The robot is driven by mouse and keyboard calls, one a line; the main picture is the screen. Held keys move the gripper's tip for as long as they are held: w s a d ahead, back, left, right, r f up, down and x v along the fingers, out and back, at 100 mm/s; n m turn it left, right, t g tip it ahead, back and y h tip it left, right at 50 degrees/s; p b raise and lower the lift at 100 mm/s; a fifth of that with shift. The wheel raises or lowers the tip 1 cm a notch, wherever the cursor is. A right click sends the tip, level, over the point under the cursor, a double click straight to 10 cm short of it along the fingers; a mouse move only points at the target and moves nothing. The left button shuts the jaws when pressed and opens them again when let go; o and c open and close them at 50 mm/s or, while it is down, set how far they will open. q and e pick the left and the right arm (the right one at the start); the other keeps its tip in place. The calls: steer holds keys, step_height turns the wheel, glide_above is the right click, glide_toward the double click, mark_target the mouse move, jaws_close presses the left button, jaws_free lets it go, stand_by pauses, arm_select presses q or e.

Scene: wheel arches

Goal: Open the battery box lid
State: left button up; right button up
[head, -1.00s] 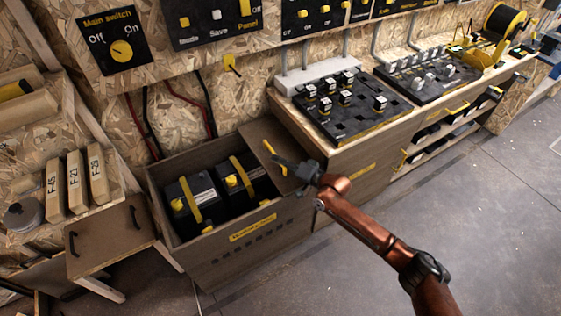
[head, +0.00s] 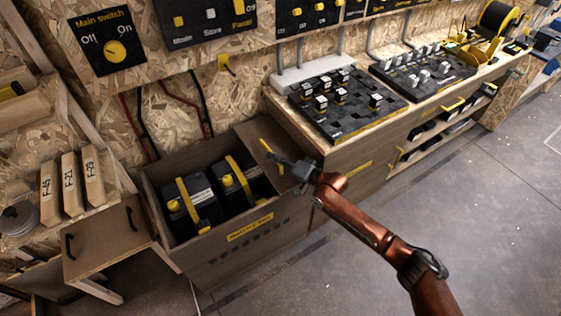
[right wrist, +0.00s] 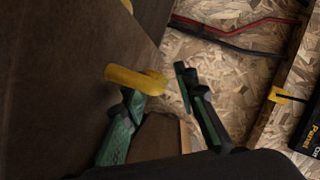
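The battery box (head: 212,262) stands open below the wall panels, with two black batteries (head: 187,206) inside. Its brown lid (head: 250,140) stands tilted up at the box's right end and carries a yellow handle (head: 265,147). The handle also shows in the right wrist view (right wrist: 135,80). My right gripper (head: 272,157) is at the handle. In the right wrist view its two fingers (right wrist: 158,95) are apart, with the handle overlapping the left finger. I cannot tell whether they touch. Nothing is between the fingers. My left gripper is out of view.
A workbench with a black socket board (head: 345,105) stands right of the box. A small brown cabinet (head: 105,240) and labelled blocks (head: 70,183) are at the left. The main switch panel (head: 106,40) and cables are on the wall behind. Floor is clear at the right.

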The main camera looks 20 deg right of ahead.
step_height(320, 180, up, 2)
steer(key=r, duration=0.1)
glide_above(300, 181)
steer(key=shift+f, duration=0.25)
stand_by(0.3)
